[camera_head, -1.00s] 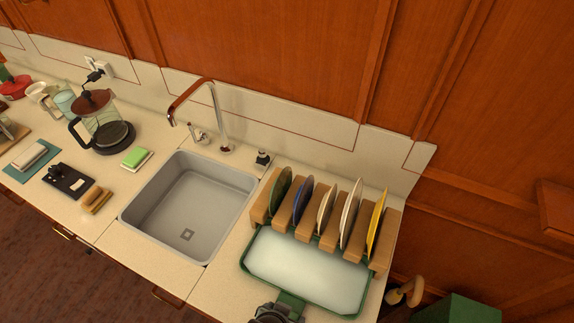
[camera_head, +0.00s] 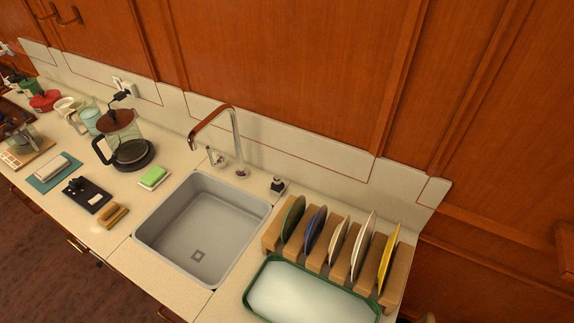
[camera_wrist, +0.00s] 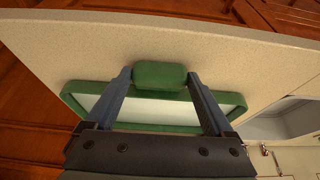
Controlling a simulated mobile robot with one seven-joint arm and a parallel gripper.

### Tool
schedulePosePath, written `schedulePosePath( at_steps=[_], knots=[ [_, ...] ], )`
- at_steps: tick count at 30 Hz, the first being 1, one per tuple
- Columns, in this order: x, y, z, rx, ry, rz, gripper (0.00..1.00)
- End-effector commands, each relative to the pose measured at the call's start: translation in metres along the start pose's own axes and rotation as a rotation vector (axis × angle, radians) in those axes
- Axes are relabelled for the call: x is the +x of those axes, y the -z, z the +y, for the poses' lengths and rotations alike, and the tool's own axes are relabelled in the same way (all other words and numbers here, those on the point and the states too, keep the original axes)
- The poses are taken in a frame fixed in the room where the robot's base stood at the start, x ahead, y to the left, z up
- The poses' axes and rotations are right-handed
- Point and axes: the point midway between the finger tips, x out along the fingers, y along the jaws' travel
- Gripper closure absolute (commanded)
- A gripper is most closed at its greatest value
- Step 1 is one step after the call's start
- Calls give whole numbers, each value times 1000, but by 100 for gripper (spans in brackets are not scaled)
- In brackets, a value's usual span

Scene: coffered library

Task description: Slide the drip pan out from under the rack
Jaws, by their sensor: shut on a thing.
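The drip pan (camera_head: 252,281) is a shallow tray with a green rim and a pale inside, at the bottom of the head view. Its front part is cut off there. It lies on the counter along the front of the wooden rack (camera_head: 402,268), which holds several upright plates. Whether its back edge is still beneath the rack is hard to tell. In the wrist view, my gripper (camera_wrist: 159,76) is shut on the pan's green handle (camera_wrist: 160,73), one finger at each side. The pan's rim (camera_wrist: 160,128) shows behind the fingers. My gripper is outside the head view.
A grey sink (camera_head: 165,240) with a tall faucet (camera_head: 236,145) lies left of the rack. A French press (camera_head: 126,150), a green sponge (camera_head: 153,176) and a brush (camera_head: 113,214) stand farther left. The counter ends just right of the rack.

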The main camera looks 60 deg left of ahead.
Motion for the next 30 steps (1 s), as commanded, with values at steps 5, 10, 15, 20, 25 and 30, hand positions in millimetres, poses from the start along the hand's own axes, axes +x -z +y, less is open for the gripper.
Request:
schedulePosePath(
  at_steps=[5, 10, 15, 20, 25, 30],
  knots=[
    [-5, -9, 0, 0, -1, -1, 86],
    [-8, -17, 0, 1, 0, -2, 86],
    [-11, -24, 0, 1, -1, -1, 86],
    [-12, -28, 0, 1, -1, -1, 86],
    [-12, -28, 0, 1, -1, 0, 86],
    [-12, -28, 0, 1, -1, 0, 0]
  ],
)
